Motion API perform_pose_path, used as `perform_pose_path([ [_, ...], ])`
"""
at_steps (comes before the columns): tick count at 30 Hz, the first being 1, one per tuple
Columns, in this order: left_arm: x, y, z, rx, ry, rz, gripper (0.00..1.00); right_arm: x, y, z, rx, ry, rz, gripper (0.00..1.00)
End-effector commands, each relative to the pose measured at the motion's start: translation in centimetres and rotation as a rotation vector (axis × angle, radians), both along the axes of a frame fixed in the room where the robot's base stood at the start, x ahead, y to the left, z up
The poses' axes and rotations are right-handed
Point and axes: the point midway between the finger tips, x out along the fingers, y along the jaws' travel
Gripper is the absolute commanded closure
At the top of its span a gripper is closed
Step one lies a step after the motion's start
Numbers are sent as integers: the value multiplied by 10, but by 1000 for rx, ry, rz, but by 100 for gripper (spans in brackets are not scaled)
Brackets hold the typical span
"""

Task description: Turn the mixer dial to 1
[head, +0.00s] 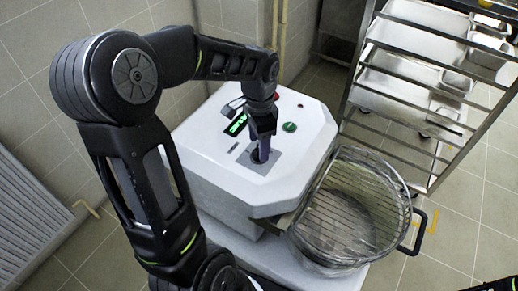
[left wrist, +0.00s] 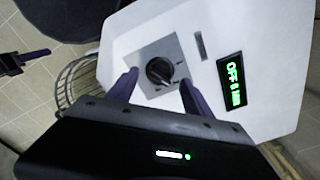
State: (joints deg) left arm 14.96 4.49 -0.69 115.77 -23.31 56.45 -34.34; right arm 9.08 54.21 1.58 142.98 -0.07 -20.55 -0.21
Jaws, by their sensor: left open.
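The mixer (head: 215,150) is a white machine with a sloped top. Its dial (left wrist: 160,71) is a round black knob with a light pointer on a square grey plate in the left wrist view. The small marks around it are too blurred to read. My left gripper (head: 261,157) is over the dial and hides it in the head view. In the left wrist view its two purple fingers (left wrist: 158,84) are open, one either side of the dial; contact is not clear. The green display (left wrist: 232,81) reads OFF. My right gripper (left wrist: 35,57) shows partly at the left edge there.
A green button (head: 289,127) and a red one sit on the mixer top near the display. A bowl with a wire guard (head: 350,205) stands at the mixer's front right. A metal rack (head: 425,75) with trays is at the right.

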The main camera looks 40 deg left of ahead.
Motion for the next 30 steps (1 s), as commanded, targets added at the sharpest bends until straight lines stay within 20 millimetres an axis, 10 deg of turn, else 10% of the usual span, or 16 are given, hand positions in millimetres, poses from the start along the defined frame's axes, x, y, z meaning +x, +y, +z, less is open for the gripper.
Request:
perform_pose_path([
  [15,0,0,-27,-1,-1,1,41,0,0,-3,0,0,0,100],
  [30,0,0,-27,-1,-1,0,81,0,0,-3,0,0,0,100],
])
